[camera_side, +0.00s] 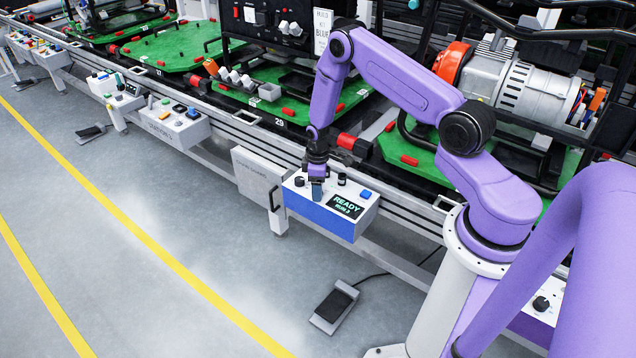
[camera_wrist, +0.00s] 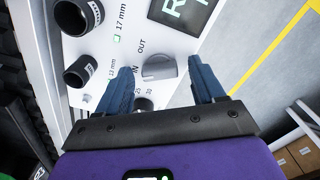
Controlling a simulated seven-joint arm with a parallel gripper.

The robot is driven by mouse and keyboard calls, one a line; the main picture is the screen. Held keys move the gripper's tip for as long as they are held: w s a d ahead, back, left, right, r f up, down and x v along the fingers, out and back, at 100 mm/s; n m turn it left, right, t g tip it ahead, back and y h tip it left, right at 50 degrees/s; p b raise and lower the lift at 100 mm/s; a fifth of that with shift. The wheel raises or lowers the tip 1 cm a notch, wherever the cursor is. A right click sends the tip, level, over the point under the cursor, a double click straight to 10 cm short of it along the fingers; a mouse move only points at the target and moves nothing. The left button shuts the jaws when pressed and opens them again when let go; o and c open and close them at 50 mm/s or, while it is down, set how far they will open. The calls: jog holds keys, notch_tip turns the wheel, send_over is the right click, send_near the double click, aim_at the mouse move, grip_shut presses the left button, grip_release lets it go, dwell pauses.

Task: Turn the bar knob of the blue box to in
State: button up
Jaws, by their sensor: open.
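The blue box (camera_side: 322,216) hangs on the conveyor's front rail, with a white top panel and a screen reading READY. My gripper (camera_side: 317,190) points down over the left part of that panel. In the wrist view my gripper (camera_wrist: 164,80) is open, one blue finger on each side of the grey bar knob (camera_wrist: 160,67). The knob lies between the fingertips with gaps on both sides. OUT and IN are printed to its left; the bar lies roughly crosswise, its end nearest IN. The side view hides the knob behind the gripper.
Two black sockets (camera_wrist: 78,15), one marked 17 mm with a lit green lamp, stand left of the knob. Another dark knob (camera_wrist: 146,103) is partly hidden below. A blue button (camera_side: 365,194) and the READY screen (camera_side: 346,206) share the panel.

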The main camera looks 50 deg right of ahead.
notch_tip(320, 180, up, 17)
jog(key=shift+r, duration=0.2)
dwell(0.5)
jog(key=shift+a, duration=0.1)
jog(key=s+a+r+n, duration=0.2)
jog(key=s+a+r, duration=0.3)
jog(key=a, duration=0.3)
jog(key=s+a+r+n, duration=0.1)
jog(key=s+a+r, duration=0.5)
jog(key=a, duration=0.2)
jog(key=s+a+r+n, duration=0.1)
jog(key=s+r, duration=0.1)
jog(key=s, duration=0.8)
jog(key=s+a+r+n, duration=0.1)
jog(key=s+r+n, duration=0.1)
jog(key=s, duration=0.8)
jog(key=shift+s+a+r, duration=0.25)
jog(key=shift+a+r, duration=0.05)
jog(key=shift+r, duration=0.3)
